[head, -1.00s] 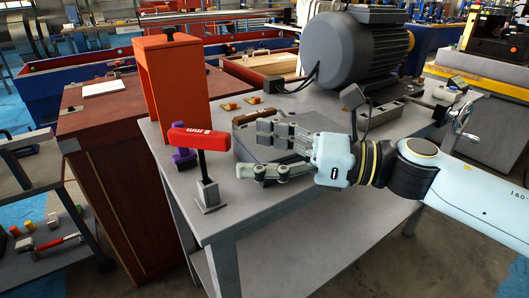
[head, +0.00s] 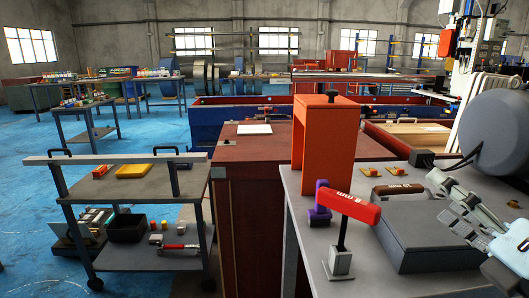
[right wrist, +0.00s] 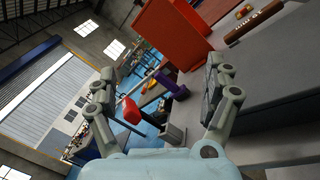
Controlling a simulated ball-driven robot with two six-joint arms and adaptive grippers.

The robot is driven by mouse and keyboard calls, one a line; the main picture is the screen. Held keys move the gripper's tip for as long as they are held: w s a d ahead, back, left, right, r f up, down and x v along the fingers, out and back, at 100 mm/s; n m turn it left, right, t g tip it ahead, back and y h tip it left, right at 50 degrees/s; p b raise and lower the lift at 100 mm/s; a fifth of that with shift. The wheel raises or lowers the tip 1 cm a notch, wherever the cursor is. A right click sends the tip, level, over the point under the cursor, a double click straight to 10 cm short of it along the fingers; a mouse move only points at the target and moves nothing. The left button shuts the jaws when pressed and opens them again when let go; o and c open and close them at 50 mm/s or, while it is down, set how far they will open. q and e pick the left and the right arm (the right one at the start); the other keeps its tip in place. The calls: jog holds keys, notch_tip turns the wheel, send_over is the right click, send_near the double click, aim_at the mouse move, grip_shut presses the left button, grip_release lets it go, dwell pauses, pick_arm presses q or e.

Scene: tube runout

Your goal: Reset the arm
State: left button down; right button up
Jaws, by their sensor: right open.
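My right gripper (head: 441,198) is at the right edge of the head view, open and empty, beside and above the dark grey flat case (head: 425,240). In the right wrist view its two fingers (right wrist: 158,82) stand wide apart with nothing between the pads. The red 8 mm piece (head: 347,206) sits on a post in a small metal block, left of the gripper and apart from it. It also shows in the right wrist view (right wrist: 128,110), beyond the fingers. My left gripper is in neither view.
The grey bench (head: 312,262) carries an orange stand (head: 324,110), a purple clamp (head: 320,214), small yellow-orange parts (head: 370,171) and a large motor (head: 497,135). A wooden cabinet (head: 240,190) adjoins it. A trolley (head: 130,187) stands left, with open blue floor around it.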

jog(key=s+d+f+m+g+h, duration=0.6)
jog(key=f+m+h, duration=0.25)
jog(key=m, duration=0.95)
jog(key=s+a+f+m+g+y, duration=0.1)
jog(key=s+a+f+m+g, duration=0.3)
jog(key=s, duration=0.3)
jog(key=s+a+f+m+g+y, duration=0.2)
jog(key=s+f+m+g, duration=0.3)
jog(key=s, duration=0.3)
notch_tip(320, 180, down, 26)
jog(key=s+d+m+g, duration=0.2)
jog(key=s, duration=0.1)
jog(key=s+d+f, duration=0.1)
jog(key=s+f, duration=1.4)
jog(key=s, duration=0.2)
jog(key=shift+f+g, duration=0.2)
jog(key=shift+g, duration=0.2)
jog(key=shift+d, duration=0.1)
